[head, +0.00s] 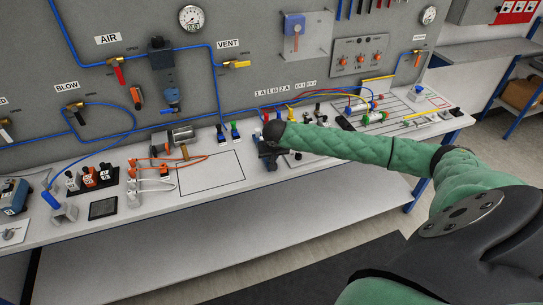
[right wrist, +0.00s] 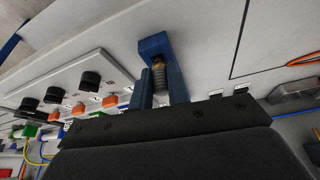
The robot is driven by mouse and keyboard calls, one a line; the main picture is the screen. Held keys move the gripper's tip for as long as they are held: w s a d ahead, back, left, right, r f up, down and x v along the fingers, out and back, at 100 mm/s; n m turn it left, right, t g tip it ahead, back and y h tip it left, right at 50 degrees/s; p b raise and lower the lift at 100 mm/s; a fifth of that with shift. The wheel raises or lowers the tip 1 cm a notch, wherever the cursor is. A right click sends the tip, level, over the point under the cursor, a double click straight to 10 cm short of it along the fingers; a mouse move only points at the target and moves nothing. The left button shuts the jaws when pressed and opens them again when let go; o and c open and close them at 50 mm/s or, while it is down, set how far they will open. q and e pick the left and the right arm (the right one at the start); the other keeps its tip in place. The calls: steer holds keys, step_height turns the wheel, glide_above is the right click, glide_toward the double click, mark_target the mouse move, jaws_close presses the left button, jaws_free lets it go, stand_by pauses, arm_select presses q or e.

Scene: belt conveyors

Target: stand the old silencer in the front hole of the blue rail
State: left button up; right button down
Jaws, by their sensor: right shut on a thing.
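My right gripper (head: 268,157) is over the middle of the bench, just right of the outlined rectangle. In the right wrist view its dark blue fingers (right wrist: 161,88) are shut on the old silencer (right wrist: 158,76), a small ribbed grey piece with a brass-coloured end. A blue block, seemingly the blue rail (right wrist: 154,43), is right at the fingertips beyond the brass end. I cannot tell whether the silencer is in a hole or only beside the block. In the head view my wrist hides the silencer. My left gripper is not in view.
A light plate with black knobs (right wrist: 90,80) and orange pieces lies close to the fingers in the wrist view. The outlined rectangle (head: 212,172) on the bench is empty. Fittings with orange hoses (head: 150,170) stand left of it.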

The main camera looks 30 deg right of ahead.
steer(key=shift+f, duration=0.4)
stand_by(0.6)
steer(key=c, duration=0.9)
jaws_free()
steer(key=shift+r+p, duration=0.15)
steer(key=shift+p, duration=0.2)
step_height(320, 180, up, 5)
steer(key=p, duration=0.4)
steer(key=shift+r, duration=0.9)
